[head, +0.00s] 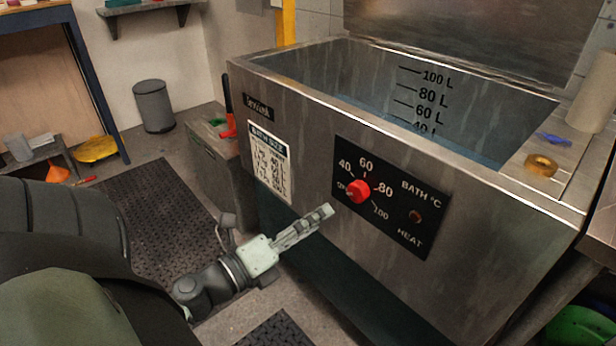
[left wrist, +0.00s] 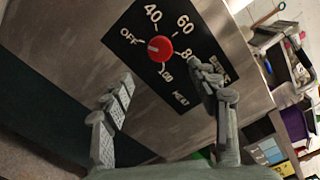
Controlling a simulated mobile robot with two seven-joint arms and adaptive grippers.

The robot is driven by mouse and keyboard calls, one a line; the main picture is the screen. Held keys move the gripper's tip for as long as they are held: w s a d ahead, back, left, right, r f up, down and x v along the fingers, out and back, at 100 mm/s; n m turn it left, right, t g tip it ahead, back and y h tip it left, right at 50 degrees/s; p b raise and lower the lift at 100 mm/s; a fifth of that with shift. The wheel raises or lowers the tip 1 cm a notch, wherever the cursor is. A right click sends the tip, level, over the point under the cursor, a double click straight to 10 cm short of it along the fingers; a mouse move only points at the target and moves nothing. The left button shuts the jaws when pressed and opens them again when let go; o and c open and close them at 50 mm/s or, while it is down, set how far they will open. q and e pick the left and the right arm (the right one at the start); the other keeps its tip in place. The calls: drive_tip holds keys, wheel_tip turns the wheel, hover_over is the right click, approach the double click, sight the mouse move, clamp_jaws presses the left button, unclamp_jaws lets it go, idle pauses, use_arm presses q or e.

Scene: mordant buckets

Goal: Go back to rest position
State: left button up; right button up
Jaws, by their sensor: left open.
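My left gripper (head: 316,219) is in front of the steel bath tank (head: 300,130), just below and left of the red knob (head: 359,191) on its black dial panel (head: 405,235). In the left wrist view the two fingers of the gripper (left wrist: 163,78) are spread apart with nothing between them. The red knob (left wrist: 160,48) is beyond the fingertips and apart from them. Its white mark points left, towards the OFF side. My right gripper is not in view.
The tank's front wall is close to my left gripper. A grey bin (head: 153,106) stands by the back wall. A dark floor mat (head: 150,215) lies left of the tank. Floor shows between my arm and the tank.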

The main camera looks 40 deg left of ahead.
use_arm(q)
drive_tip(key=shift+s, duration=0.55)
drive_tip(key=shift+a, duration=0.1)
